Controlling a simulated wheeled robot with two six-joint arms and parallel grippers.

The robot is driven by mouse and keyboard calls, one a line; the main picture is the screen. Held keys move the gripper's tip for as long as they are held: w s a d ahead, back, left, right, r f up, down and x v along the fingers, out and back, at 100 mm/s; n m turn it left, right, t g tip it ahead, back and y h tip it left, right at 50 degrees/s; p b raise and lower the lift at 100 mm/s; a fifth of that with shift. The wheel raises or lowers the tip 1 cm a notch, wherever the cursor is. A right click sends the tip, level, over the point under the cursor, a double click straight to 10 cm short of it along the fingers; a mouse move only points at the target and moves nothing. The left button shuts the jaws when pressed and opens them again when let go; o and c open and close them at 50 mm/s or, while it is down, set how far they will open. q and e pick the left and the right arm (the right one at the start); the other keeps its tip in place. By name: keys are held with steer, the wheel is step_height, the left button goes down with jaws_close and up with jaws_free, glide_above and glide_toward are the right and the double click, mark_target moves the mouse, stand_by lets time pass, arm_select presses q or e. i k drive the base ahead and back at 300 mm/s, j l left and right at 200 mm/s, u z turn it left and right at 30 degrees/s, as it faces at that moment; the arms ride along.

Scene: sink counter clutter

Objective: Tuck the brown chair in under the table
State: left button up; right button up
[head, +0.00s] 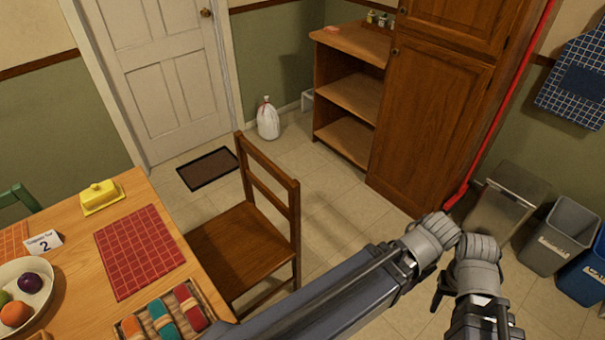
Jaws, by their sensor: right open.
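The brown wooden chair (237,246) stands at the right side of the wooden table (77,240). Its seat faces the table and its slatted back is on the side away from it. Most of the seat shows outside the table edge; whether its near edge passes under the tabletop is hard to tell.
The table bears a red placemat (139,252), butter dish (100,197), fruit bowl (24,292) and cloth basket (168,315). A doormat (208,169) and white bag (267,119) lie beyond the chair. A cabinet (433,110), red pole (505,99) and bins (558,236) stand right. Floor behind the chair is clear.

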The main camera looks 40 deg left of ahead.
mark_target(238, 248)
steer(key=i+u, duration=0.15)
steer(key=i, duration=0.45)
steer(key=i+l+u, duration=0.15)
steer(key=i, duration=0.4)
steer(key=i+l+u, duration=0.15)
steer(key=i+u, duration=0.2)
steer(key=u, duration=0.15)
steer(key=i+l+u, duration=0.25)
steer(key=u, duration=0.25)
steer(key=i+l+u, duration=0.3)
steer(key=u, duration=0.15)
steer(key=i+l+u, duration=0.15)
steer(key=l+u, duration=0.2)
steer(key=i+l+u, duration=0.1)
steer(key=l+u, duration=0.2)
steer(key=l, duration=0.2)
steer(key=l+u, duration=0.35)
steer(key=l, duration=0.15)
steer(key=i, duration=0.05)
